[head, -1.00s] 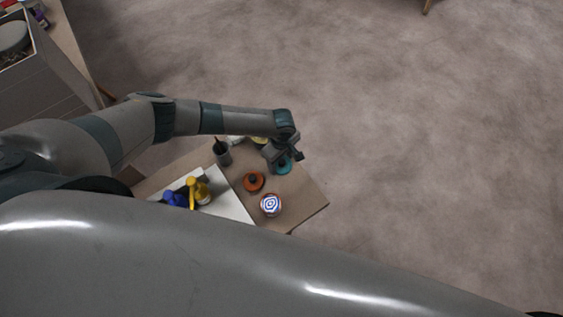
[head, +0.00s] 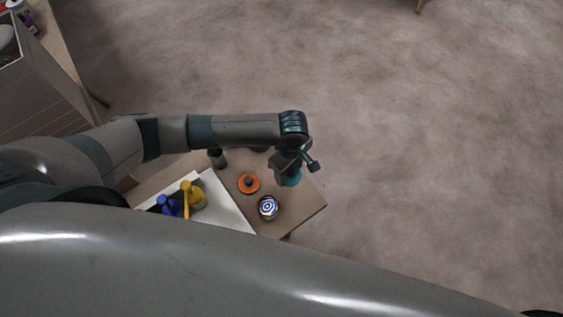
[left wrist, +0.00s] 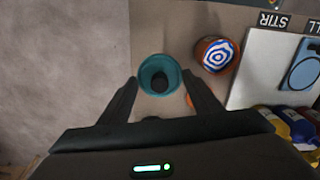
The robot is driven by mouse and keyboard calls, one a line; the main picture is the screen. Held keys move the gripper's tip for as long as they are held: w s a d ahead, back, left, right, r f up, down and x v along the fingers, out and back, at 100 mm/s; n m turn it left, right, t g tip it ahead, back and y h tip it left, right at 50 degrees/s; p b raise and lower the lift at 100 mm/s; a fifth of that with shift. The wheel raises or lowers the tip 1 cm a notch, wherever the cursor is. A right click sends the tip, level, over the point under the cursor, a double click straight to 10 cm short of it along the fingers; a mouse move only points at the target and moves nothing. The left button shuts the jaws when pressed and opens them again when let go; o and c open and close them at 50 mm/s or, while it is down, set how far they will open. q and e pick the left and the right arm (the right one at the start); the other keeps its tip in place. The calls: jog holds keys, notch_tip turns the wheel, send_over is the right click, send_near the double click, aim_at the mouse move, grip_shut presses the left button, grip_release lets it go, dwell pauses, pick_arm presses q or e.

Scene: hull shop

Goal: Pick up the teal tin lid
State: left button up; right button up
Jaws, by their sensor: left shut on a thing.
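The teal tin lid (left wrist: 145,72) is round with a dark knob in its middle. In the left wrist view it sits between the two fingertips of my left gripper (left wrist: 160,82), which is shut on it. In the head view the teal lid (head: 291,180) shows just below my left gripper (head: 288,170), near the table's right corner. It appears raised off the brown tabletop, though the gap is hard to judge. The gripper hides part of it in the head view. My right gripper is not in view.
An orange lid (head: 246,187) with a dark knob and a tin with a blue-and-white ringed top (head: 268,206) stand close by on the table (head: 305,207). A white board (head: 228,207), yellow and blue bottles (head: 196,199) and a dark cup (head: 217,158) are left. Floor lies right.

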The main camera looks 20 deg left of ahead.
aim_at(296, 184)
pick_arm(q)
jog(key=shift+s+d+r, duration=1.15)
jog(key=shift+s+d, duration=0.2)
jog(key=shift+d, duration=0.05)
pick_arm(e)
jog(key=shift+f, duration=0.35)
pick_arm(q)
jog(key=shift+a+r+b, duration=0.15)
jog(key=shift+a+b, duration=0.1)
jog(key=shift+b, duration=0.05)
jog(key=a+r+m+b, duration=0.3)
jog(key=a+r+m, duration=0.8)
jog(key=a+m, duration=0.1)
jog(key=shift+s+a+m, duration=0.3)
jog(key=shift+s+a, duration=0.05)
jog(key=shift+a, duration=0.5)
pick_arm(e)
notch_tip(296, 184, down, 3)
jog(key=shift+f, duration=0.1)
pick_arm(q)
jog(key=shift+r, duration=0.1)
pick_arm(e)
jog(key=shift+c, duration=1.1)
